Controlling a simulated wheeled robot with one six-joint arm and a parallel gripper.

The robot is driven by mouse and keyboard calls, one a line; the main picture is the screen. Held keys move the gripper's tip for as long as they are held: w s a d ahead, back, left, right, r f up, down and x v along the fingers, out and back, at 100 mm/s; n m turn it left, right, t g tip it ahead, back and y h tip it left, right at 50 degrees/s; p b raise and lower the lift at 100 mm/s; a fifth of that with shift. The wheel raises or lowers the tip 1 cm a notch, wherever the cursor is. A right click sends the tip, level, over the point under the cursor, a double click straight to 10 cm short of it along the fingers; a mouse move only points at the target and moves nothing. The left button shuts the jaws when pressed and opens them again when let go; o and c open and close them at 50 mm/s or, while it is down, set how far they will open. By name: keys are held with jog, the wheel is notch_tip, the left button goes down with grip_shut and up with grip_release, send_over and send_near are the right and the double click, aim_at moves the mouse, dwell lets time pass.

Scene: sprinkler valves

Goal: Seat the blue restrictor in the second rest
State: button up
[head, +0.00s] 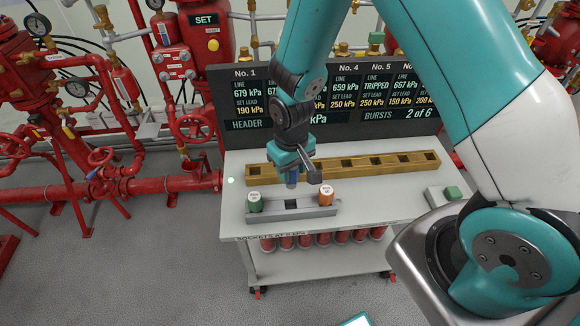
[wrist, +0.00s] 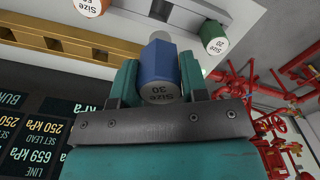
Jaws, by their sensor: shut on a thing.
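The blue restrictor (wrist: 161,70), marked "Size 30", is between the two fingers of my gripper (wrist: 159,72) in the wrist view. In the head view the blue restrictor (head: 291,180) hangs under my gripper (head: 292,170), above the table and just behind the grey rest rail (head: 270,216). The rail holds a green restrictor (head: 255,202) at its left end and an orange restrictor (head: 326,195) at its right end. Its middle rest (head: 291,204) is a dark empty opening. That opening also shows at the top of the wrist view (wrist: 161,10). The restrictor appears apart from the rail.
A brass rail (head: 330,170) with several square sockets lies behind the grey rail. A box with a green button (head: 453,192) sits on the right of the white table (head: 380,205). A dark display board (head: 250,95) stands behind. Red pipework fills the left.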

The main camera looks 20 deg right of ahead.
aim_at(291, 187)
jog(key=shift+f+b, duration=2.45)
jog(key=shift+f, duration=1)
jog(key=shift+f+b, duration=1.65)
jog(key=shift+f, duration=0.45)
jog(key=o, duration=1.3)
jog(key=shift+c, duration=0.2)
jog(key=shift+r, duration=0.2)
notch_tip(291, 187, up, 8)
jog(key=p, duration=0.6)
jog(key=shift+f, duration=0.1)
